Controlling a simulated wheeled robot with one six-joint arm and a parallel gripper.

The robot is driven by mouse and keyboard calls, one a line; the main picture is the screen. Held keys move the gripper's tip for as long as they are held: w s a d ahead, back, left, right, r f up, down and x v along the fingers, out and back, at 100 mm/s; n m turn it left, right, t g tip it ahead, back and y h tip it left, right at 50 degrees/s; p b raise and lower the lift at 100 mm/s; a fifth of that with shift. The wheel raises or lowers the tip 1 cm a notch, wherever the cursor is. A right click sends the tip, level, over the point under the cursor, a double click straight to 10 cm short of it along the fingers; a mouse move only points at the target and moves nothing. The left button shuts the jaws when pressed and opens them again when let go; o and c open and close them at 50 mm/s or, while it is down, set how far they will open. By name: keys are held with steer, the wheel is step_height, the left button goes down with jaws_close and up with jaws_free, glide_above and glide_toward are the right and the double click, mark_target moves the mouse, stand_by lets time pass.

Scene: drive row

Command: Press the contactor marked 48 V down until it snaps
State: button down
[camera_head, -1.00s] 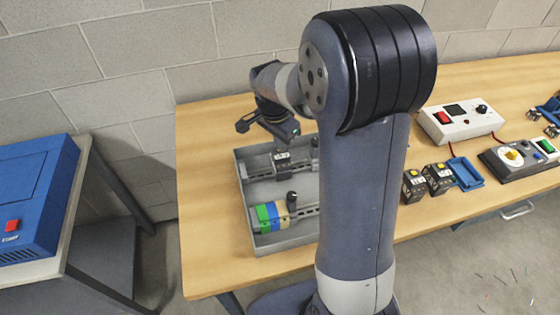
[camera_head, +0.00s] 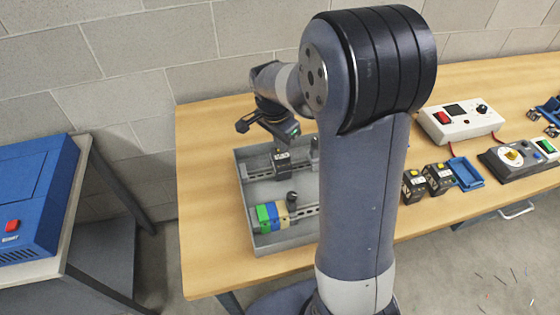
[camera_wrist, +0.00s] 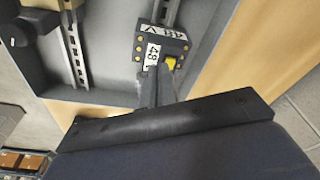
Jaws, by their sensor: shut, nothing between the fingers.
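The contactor marked 48 V (camera_wrist: 171,45) is a dark grey block with white labels, brass-coloured screws and a yellow part. It sits on a metal rail in the grey tray (camera_wrist: 112,55). In the head view the contactor (camera_head: 282,163) is in the back part of the tray (camera_head: 252,205). My gripper (camera_wrist: 158,72) is shut and empty, its fingertips at the contactor's near edge beside the yellow part. I cannot tell whether they touch it. In the head view the wrist hides the fingertips.
Green, blue and beige terminal blocks (camera_head: 270,216) sit on the tray's front rail. Two dark contactor-like blocks (camera_head: 438,178), a blue holder (camera_head: 466,172) and a white power box (camera_head: 461,121) stand on the wooden table (camera_head: 210,220) to the right. A blue machine (camera_head: 32,195) stands at left.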

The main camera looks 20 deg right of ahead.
mark_target(280, 154)
steer(key=shift+f, duration=0.15)
steer(key=shift+f+b, duration=0.6)
steer(key=shift+f, duration=0.1)
stand_by(0.4)
step_height(280, 154, up, 8)
steer(key=p, duration=0.5)
steer(key=shift+p, duration=0.35)
stand_by(0.5)
step_height(280, 154, down, 8)
steer(key=b, duration=0.6)
